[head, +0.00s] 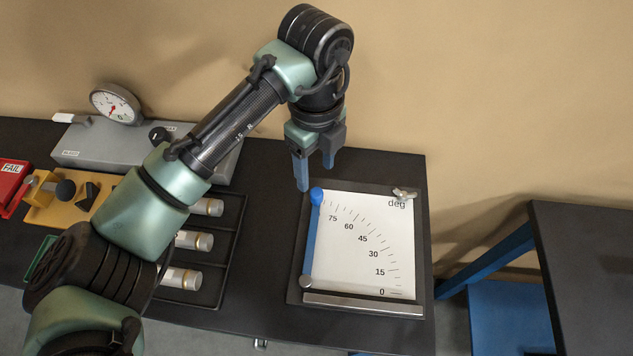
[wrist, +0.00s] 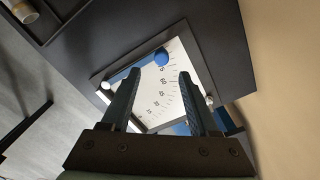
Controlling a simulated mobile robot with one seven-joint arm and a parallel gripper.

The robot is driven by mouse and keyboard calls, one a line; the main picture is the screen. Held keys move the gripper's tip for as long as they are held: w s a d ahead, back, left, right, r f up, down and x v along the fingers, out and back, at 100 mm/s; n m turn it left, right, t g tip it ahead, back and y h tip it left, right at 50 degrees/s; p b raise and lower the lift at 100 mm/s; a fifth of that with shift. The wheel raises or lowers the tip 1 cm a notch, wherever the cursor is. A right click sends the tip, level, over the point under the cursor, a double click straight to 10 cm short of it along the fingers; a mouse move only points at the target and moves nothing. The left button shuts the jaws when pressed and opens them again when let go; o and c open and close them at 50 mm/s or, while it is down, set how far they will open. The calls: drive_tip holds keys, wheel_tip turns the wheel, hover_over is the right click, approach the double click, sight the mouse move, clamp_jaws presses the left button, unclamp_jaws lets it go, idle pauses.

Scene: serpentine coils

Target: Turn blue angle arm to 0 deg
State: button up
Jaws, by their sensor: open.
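The blue angle arm (head: 311,245) lies on the white degree scale (head: 365,240), along its left edge, pointing to the far side past the 75 mark. Its round blue knob (head: 317,196) is at the far end and its pivot is at the near left corner. The 0 mark is at the lower right of the scale. My gripper (head: 316,178) is open and empty, just above and beyond the knob. In the wrist view the knob (wrist: 161,58) shows between the open fingers (wrist: 158,85), apart from them. Part of the scale is hidden behind the fingers there.
A metal bar (head: 362,305) runs along the scale's near edge, and a wing nut (head: 404,194) sits at its far right corner. A black rack with vials (head: 203,241) stands left of the scale. A grey gauge box (head: 90,145) is farther left. Another table (head: 590,270) stands right across a gap.

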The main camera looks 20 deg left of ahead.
sight(316, 192)
wheel_tip(316, 192, down, 7)
drive_tip(key=shift+w+f+p, duration=0.1)
drive_tip(key=shift+p, duration=0.35)
clamp_jaws()
idle(1.2)
